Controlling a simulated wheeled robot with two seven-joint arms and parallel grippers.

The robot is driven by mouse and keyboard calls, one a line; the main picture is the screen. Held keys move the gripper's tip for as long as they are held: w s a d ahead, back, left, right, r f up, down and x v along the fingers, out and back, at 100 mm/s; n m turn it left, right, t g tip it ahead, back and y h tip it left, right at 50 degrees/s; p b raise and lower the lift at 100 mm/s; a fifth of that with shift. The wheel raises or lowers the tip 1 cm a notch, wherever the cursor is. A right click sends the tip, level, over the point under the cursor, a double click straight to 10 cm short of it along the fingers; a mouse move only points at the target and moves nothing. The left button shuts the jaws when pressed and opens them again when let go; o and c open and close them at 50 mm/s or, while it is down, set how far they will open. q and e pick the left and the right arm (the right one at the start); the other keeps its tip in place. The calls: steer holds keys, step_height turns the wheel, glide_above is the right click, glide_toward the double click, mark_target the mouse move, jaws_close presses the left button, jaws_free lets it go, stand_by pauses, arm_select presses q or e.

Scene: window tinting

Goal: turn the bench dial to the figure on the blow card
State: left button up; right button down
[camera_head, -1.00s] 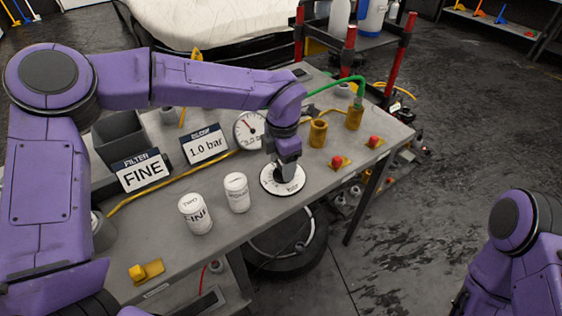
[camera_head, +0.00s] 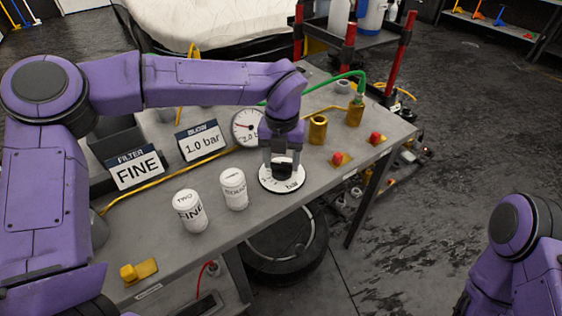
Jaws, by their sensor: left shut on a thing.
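The bench dial (camera_head: 268,183) is a round white plate with dark marks and "bar" on it, near the bench's front edge. My left gripper (camera_head: 283,172) reaches down from above and is shut on the dial's knob, hiding it and most of the figures. The blow card (camera_head: 203,143) stands to the left, behind the dial, and reads "1.0 bar". A round gauge (camera_head: 246,127) with a red needle stands behind the dial, partly covered by my left arm. My right arm is at the lower right, its gripper out of view.
Two white canisters (camera_head: 189,211) (camera_head: 233,189) stand left of the dial. A filter card (camera_head: 137,170) reads "FINE". Brass cups (camera_head: 317,130) and red buttons (camera_head: 338,159) (camera_head: 375,138) lie to the right. A yellow hose runs across the bench (camera_head: 215,235).

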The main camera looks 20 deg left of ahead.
mark_target(281, 162)
arm_select(q)
steer(key=n+b, duration=0.1)
steer(key=n, duration=0.1)
steer(key=n+b, duration=0.1)
steer(key=n, duration=0.1)
steer(key=shift+f, duration=0.3)
steer(key=shift+r+n+b, duration=0.15)
steer(key=shift+n+b, duration=0.75)
steer(key=shift+n, duration=0.4)
steer(key=o, duration=1.1)
steer(key=shift+c, duration=0.2)
steer(key=shift+w+a, duration=0.1)
steer(key=shift+w, duration=0.05)
step_height(281, 162, up, 10)
steer(key=shift+r, duration=0.25)
